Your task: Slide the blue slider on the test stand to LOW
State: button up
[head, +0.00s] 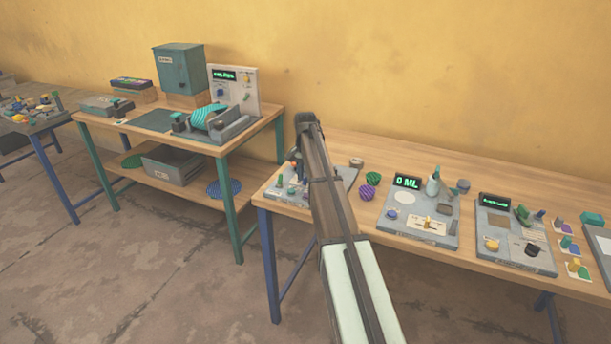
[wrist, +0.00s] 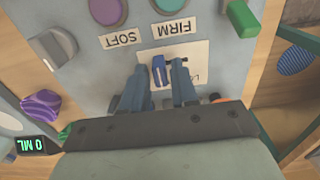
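The test stand (wrist: 95,75) fills most of the wrist view, seen upside down. Its blue slider (wrist: 160,74) sits on a pale label plate (wrist: 202,52), between the two fingers of my gripper (wrist: 161,80). The fingers straddle the slider and look spread wider than it; whether either touches it is unclear. One label at the plate's right starts with "L", partly cut off by a finger; the rest of the plate's lettering is hidden. In the head view my arm covers much of the stand (head: 341,173), and the slider cannot be made out there.
Around the slider are a purple button (wrist: 108,11), a teal button (wrist: 168,5), a grey knob (wrist: 52,47) and a green switch (wrist: 242,18). A panel reading 0 ML (head: 407,182) stands further right.

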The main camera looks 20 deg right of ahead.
grip_shut()
dwell(0.3)
jog(key=shift+w+a, duration=1.35)
jog(key=shift+a, duration=0.05)
jog(key=shift+o, duration=1.4)
grip_release()
jog(key=shift+r, duration=0.1)
notch_tip(320, 180, up, 14)
